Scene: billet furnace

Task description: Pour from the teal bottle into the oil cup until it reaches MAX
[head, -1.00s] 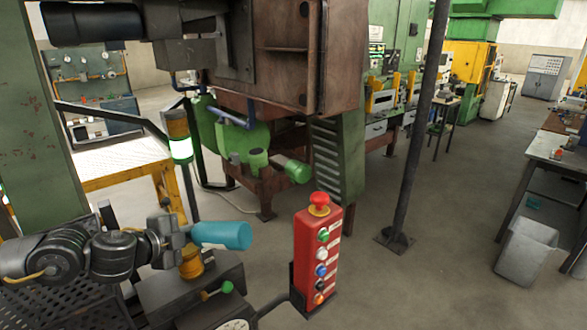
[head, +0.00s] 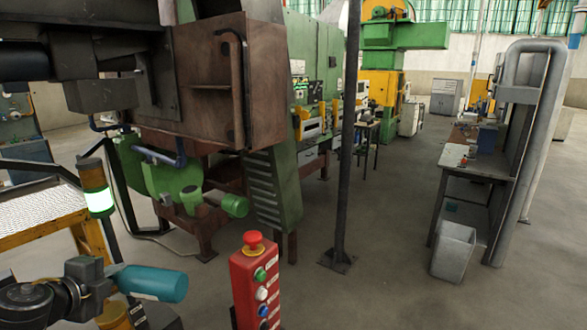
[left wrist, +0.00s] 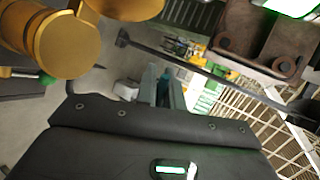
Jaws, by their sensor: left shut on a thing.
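The teal bottle (head: 152,283) lies nearly level in the lower left of the head view, its wide end pointing right. My left gripper (head: 110,277) is shut on its left end. In the left wrist view my left gripper's fingers (left wrist: 163,92) have a sliver of the teal bottle (left wrist: 164,78) between them. An amber cup (head: 112,317), apparently the oil cup, stands just below the gripper, cut by the frame's bottom edge. Its oil level and MAX mark cannot be read. My right gripper is not in view.
A red button box (head: 256,285) with a red stop knob stands right of the bottle. A dark pole (head: 345,150) rises behind it. The rusty furnace body (head: 215,90) is behind on the left. A lit stack lamp (head: 97,190) is at left.

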